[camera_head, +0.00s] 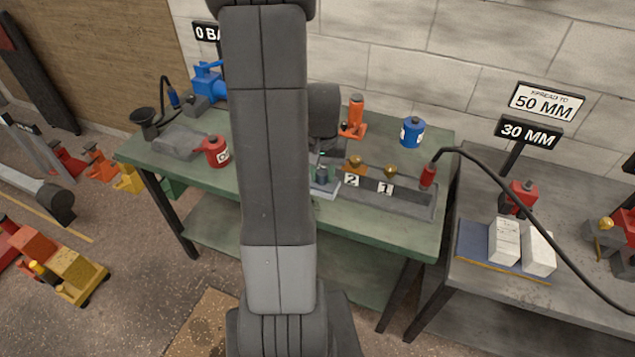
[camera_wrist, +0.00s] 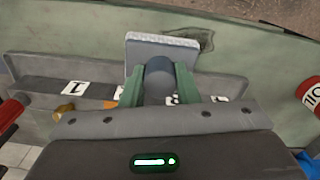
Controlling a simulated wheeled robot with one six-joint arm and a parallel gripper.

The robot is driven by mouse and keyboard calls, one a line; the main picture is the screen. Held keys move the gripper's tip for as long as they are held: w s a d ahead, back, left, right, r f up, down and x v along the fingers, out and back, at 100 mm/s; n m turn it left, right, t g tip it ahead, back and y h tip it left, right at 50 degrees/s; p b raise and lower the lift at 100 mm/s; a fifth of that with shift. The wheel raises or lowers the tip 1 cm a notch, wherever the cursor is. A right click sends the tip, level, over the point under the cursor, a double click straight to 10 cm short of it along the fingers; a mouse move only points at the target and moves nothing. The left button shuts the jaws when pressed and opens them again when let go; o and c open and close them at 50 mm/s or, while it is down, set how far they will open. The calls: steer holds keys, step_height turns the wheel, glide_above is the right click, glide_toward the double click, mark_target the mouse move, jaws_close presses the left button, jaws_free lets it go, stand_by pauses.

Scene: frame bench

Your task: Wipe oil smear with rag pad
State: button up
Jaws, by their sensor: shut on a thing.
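My gripper (camera_wrist: 160,75) is shut on the dark round knob of the rag pad (camera_wrist: 137,46), between its two green fingers. The pad is a pale grey-blue block with a white fuzzy edge. In the head view, the pad (camera_head: 325,190) is at the front part of the green bench, mostly behind my arm. The oil smear (camera_wrist: 204,41) is a dark patch on the bench top in the wrist view. The pad's edge overlaps part of it, hiding the rest. I cannot tell whether the pad touches the bench. The smear is not clear in the head view.
A long grey tray (camera_head: 420,207) with labels 1 and 2 lies right of the pad on the green bench (camera_head: 290,210). A red oil can (camera_head: 216,151) stands left, a blue can (camera_head: 412,132) at the back right. A black hose (camera_head: 520,185) arcs over the right bench.

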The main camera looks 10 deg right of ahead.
steer(key=shift+f+b, duration=0.3)
